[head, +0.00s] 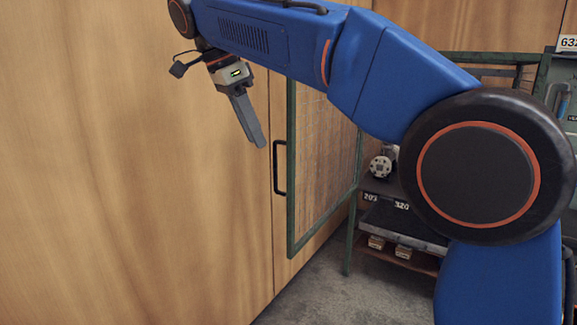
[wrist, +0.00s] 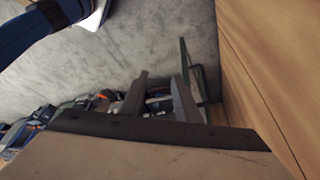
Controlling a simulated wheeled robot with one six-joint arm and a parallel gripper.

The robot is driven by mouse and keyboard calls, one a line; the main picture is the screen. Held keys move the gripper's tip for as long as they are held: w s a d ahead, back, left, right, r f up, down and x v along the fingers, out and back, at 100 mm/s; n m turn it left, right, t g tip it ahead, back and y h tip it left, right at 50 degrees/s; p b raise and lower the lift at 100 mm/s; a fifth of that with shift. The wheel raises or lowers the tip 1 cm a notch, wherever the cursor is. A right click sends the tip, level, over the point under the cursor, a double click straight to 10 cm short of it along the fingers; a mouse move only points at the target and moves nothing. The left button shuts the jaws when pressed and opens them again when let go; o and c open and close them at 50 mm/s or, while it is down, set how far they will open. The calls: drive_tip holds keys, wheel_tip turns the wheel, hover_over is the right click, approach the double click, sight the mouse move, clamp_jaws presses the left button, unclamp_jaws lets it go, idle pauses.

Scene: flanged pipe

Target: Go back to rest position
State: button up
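My gripper (head: 259,143) hangs below my raised blue arm at the upper left of the head view, pointing down in front of the wooden panels. In the wrist view its two fingers (wrist: 160,80) stand apart with nothing held between them. A grey flanged part with bolt holes (head: 382,166) sits on a rack shelf behind my arm in the head view. It is well apart from the gripper and partly hidden by my arm joint.
The rack (head: 405,215) has shelves labelled 203 and 320. Grey floor (head: 325,295) is clear in front.

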drive_tip(key=s+d+f+n+y, duration=0.15)
drive_tip(key=d+f, duration=0.25)
drive_tip(key=d, duration=0.4)
drive_tip(key=s+d+f+n, duration=0.3)
drive_tip(key=d, duration=0.6)
drive_tip(key=s+d+f+n+y, duration=0.1)
drive_tip(key=s+d+f+n, duration=0.25)
drive_tip(key=d, duration=0.45)
drive_tip(key=s+d+f+n+t, duration=0.1)
drive_tip(key=s+d+f, duration=0.3)
drive_tip(key=f, duration=0.3)
drive_tip(key=s+d+f+n+t+y, duration=0.1)
drive_tip(key=s+d+f+n, duration=0.1)
drive_tip(key=s+d+f, duration=0.2)
drive_tip(key=s+d+f+n+t, duration=0.1)
drive_tip(key=s+d+f, duration=0.2)
drive_tip(key=s+f, duration=0.5)
wheel_tip(320, 180, down, 4)
drive_tip(key=shift+d+r+n, duration=0.25)
drive_tip(key=shift+d+n, duration=0.15)
